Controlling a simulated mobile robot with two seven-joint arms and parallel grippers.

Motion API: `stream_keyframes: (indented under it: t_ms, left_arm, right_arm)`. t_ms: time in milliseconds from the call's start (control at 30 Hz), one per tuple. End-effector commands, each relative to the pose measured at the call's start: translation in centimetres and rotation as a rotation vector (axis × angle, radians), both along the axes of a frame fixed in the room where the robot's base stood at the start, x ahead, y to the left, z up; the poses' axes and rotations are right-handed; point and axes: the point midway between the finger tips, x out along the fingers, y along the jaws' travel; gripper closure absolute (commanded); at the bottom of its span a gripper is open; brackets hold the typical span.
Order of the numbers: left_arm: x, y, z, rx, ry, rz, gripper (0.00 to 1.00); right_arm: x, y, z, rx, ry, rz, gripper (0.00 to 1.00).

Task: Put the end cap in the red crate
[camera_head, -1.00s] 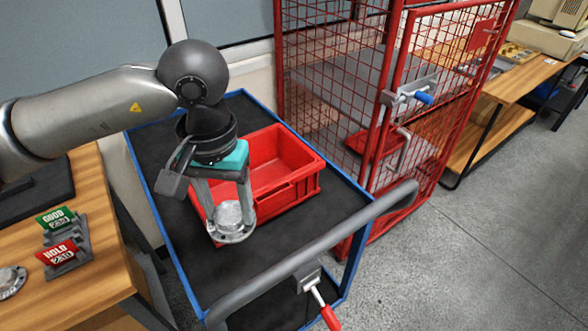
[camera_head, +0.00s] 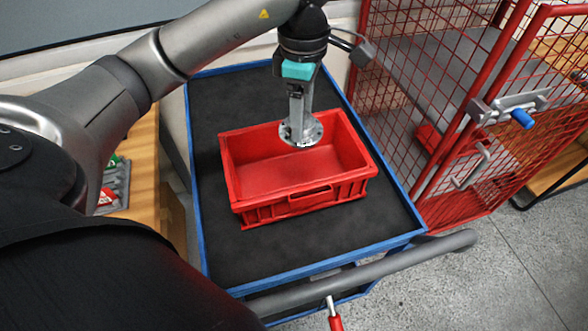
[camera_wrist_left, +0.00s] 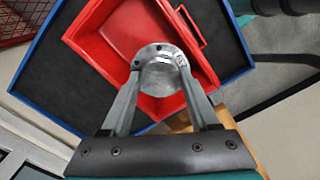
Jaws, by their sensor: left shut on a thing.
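The end cap (camera_head: 301,133) is a round grey metal flange with small holes in its rim. My left gripper (camera_head: 301,118) is shut on it and holds it over the back part of the red crate (camera_head: 312,205). In the left wrist view the end cap (camera_wrist_left: 160,72) sits between the two fingertips (camera_wrist_left: 161,82), with the red crate (camera_wrist_left: 112,50) behind it. The crate is open and looks empty. How far the cap is above the crate floor is hard to tell. My right gripper is not in view.
The crate stands on a black-topped cart (camera_head: 290,245) with a blue rim. A grey handle bar (camera_head: 370,268) runs along its front. A red mesh cage (camera_head: 440,90) stands at the right. A wooden table (camera_head: 145,190) with sign holders is at the left.

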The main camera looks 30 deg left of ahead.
Motion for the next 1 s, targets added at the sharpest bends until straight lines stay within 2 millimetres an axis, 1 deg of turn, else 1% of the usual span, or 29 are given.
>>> stream_keyframes:
  t_ms: [33, 133, 233, 367, 600, 700, 800, 1000]
  left_arm:
    - [0.0, 0.2, 0.1, -0.002, 0.002, 0.045, 1.0]
    - [0.1, 0.4, -0.2, -0.001, 0.005, 0.101, 1.0]
    - [0.0, 0.5, -1.6, -0.001, 0.009, 0.118, 1.0]
    - [-0.1, 0.5, -5.0, -0.001, 0.012, 0.117, 1.0]
    - [-0.1, 0.5, -11.5, -0.001, 0.01, 0.116, 1.0]
    - [0.0, 0.5, -13.6, -0.001, 0.008, 0.115, 1.0]
    - [0.0, 0.5, -15.0, 0.0, 0.006, 0.115, 1.0]
    - [0.1, 0.4, -16.3, -0.002, 0.004, 0.113, 1.0]
  right_arm:
    - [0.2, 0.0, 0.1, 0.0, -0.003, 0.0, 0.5]
    - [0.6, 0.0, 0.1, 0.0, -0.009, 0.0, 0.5]
    - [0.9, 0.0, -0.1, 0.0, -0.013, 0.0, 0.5]
    - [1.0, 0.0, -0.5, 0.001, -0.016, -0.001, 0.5]
    - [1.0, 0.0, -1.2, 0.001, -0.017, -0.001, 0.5]
    - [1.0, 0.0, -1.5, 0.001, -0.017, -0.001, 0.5]
    - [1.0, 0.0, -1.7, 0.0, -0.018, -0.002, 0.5]
    - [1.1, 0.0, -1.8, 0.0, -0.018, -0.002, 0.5]
